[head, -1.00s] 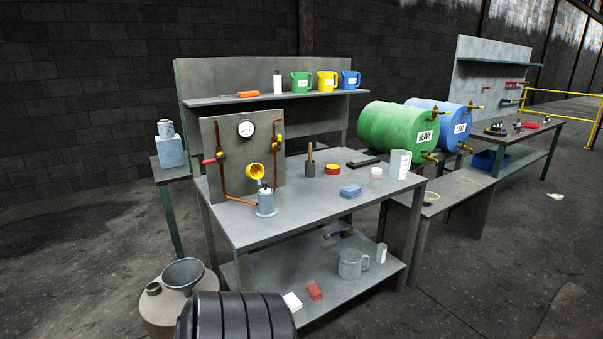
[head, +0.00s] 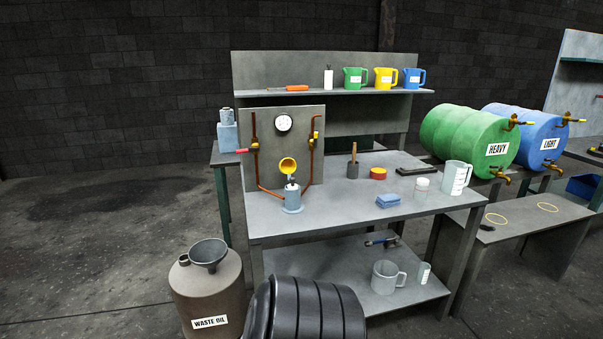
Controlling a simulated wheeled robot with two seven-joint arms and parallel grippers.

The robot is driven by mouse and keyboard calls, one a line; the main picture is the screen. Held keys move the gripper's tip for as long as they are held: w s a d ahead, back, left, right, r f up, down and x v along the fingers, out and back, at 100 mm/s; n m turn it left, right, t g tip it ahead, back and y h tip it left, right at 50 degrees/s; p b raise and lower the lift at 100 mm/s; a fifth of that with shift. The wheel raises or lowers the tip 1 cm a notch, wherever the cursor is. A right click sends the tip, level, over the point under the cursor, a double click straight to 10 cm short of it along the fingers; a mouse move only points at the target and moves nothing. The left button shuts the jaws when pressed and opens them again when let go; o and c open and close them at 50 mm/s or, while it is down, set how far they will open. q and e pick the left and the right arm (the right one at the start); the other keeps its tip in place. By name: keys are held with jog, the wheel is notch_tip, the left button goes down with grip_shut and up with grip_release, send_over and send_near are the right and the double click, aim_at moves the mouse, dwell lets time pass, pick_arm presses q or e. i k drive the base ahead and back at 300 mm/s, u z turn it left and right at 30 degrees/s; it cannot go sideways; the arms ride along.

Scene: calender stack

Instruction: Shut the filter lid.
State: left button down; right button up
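A grey-blue filter canister (head: 292,199) stands on the bench at the foot of the upright panel (head: 306,131). A round yellow cup-like part (head: 288,165), seemingly the filter lid, is tilted up above it, its hollow side facing out, so the lid looks open. Whether a hinge joins the two is too small to tell. Neither of my grippers is in view, and nothing touches the canister or the lid.
The panel carries a gauge (head: 283,123), copper pipes and valve handles. A blue block (head: 388,201) and a clear jug (head: 456,178) stand right on the bench (head: 340,213). A waste oil can (head: 207,292) and a black ribbed rounded shape (head: 310,310) are in front.

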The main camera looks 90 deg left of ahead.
aim_at(288, 166)
jog(key=u, duration=1.2)
jog(key=i, duration=3.4)
jog(key=u, duration=2.3)
